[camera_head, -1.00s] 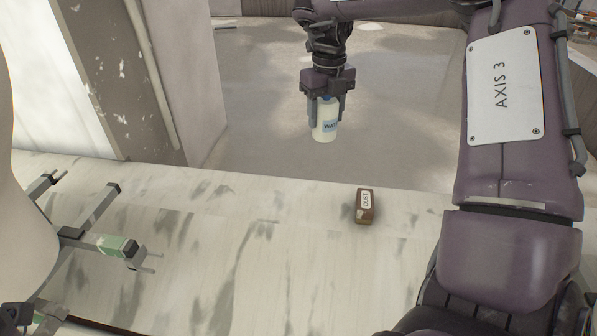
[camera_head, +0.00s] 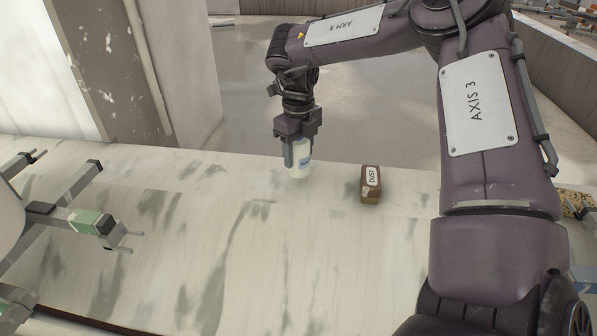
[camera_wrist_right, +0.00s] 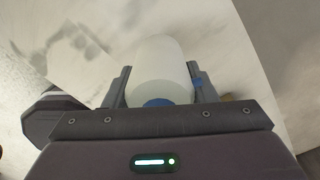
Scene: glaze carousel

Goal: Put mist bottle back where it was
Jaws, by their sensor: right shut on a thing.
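The mist bottle (camera_head: 299,165) is whitish with a blue label, part of which shows. My right gripper (camera_head: 298,158) is shut on it and holds it roughly upright over the pale streaked counter (camera_head: 330,260), near the counter's far edge. I cannot tell whether its base touches the counter. In the right wrist view the bottle (camera_wrist_right: 163,70) sits between the two fingers of the right gripper (camera_wrist_right: 162,88), with a blue part at its near end. My left gripper is not clearly in view.
A brown block labelled DUST (camera_head: 371,186) stands on the counter to the right of the bottle. A grey metal frame with arms and a green patch (camera_head: 90,222) stands at the left. The counter between them is clear.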

